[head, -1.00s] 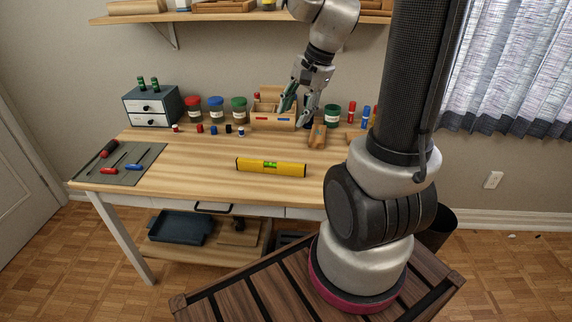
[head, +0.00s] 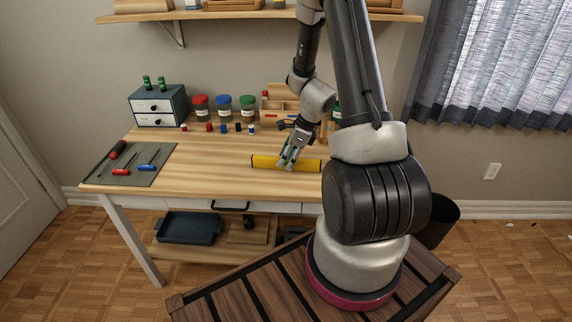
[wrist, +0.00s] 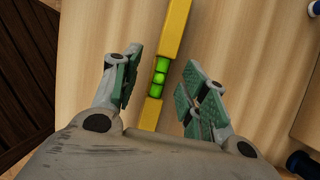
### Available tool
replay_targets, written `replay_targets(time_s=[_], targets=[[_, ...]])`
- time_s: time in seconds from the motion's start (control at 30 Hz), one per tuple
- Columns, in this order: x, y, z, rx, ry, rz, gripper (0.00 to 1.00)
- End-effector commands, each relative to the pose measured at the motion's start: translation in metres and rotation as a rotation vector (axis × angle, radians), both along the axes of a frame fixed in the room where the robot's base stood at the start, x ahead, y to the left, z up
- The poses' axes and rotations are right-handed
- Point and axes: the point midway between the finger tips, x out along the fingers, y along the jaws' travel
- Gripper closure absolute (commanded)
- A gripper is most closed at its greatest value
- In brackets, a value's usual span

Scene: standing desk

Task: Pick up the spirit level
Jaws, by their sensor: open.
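The yellow spirit level (head: 266,161) lies flat on the wooden desk top near its front edge. Its middle is hidden behind my gripper in the head view. In the wrist view the level (wrist: 174,28) runs between my fingers, with its green vial near the fingertips. My gripper (head: 288,163) is over the middle of the level, fingers pointing down. In the wrist view my gripper (wrist: 160,78) is open, with one finger on each side of the level and a gap to both. I cannot tell the exact height above the desk.
A grey mat (head: 150,176) with screwdrivers lies on the desk's left. A small drawer box (head: 157,106), lidded jars (head: 224,108) and a wooden organiser (head: 284,104) stand along the back. The desk top (head: 205,170) left of the level is clear.

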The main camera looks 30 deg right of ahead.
Motion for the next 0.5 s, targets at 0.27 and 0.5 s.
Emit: replay_targets(time_s=[0.27, 0.5], targets=[[0.0036, 0.0041, -0.0128, -0.001, -0.002, 0.000, 0.56], [0.0033, 0.0039, -0.0125, -0.001, -0.001, 0.001, 0.84]])
